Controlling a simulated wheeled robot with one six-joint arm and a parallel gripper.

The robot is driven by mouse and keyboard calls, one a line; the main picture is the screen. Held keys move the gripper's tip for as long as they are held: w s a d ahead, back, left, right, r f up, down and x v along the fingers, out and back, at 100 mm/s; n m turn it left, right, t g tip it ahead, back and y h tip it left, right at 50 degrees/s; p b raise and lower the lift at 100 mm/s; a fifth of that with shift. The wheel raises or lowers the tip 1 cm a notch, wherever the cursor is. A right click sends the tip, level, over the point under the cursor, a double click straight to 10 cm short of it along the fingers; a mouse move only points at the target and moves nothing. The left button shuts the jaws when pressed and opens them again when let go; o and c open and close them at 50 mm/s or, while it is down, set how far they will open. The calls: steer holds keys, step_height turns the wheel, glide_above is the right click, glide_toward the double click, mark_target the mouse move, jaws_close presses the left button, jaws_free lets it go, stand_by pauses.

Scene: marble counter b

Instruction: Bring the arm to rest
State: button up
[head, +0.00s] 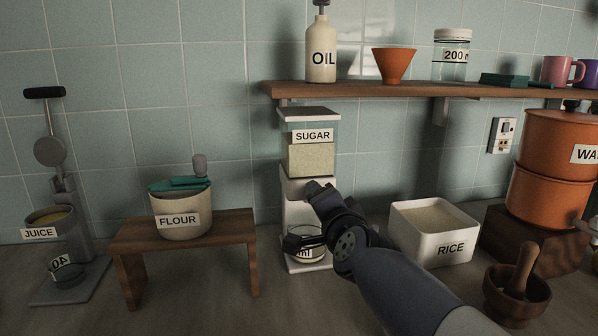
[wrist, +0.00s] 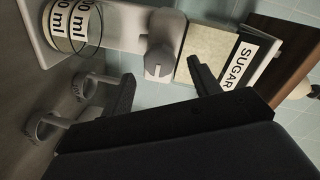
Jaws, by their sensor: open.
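My gripper (head: 302,215) is in front of the sugar dispenser (head: 312,158); its jaws are apart and I see nothing between them. My arm reaches in from the lower right. In the wrist view the two dark fingers of my gripper (wrist: 162,80) are spread, with the dispenser's grey knob (wrist: 159,62) beyond the gap. I cannot tell how far the fingers are from it. A glass marked in ml (head: 308,252) stands on the dispenser's base, partly hidden by my gripper. It also shows in the wrist view (wrist: 72,28).
A white rice bin (head: 432,250) stands right of my arm, near a mortar (head: 515,298) and orange water container (head: 560,145). A flour pot (head: 180,220) sits on a wooden stand (head: 183,241); a juice press (head: 58,205) is far left. A shelf (head: 400,91) overhangs the dispenser.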

steer(key=p+v, duration=0.2)
steer(key=v, duration=0.5)
steer(key=w+a+f+n+t+h+p, duration=0.1)
steer(key=w+a+n+p, duration=0.1)
steer(key=w+n+p, duration=0.8)
steer(key=shift+w+a+f+n+t+h+p, duration=0.2)
steer(key=shift+f+n+t+h+p, duration=0.15)
steer(key=shift+n+p, duration=3.35)
steer(key=shift+s+m+p, duration=0.1)
steer(key=shift+m+p, duration=0.2)
steer(key=shift+p, duration=0.05)
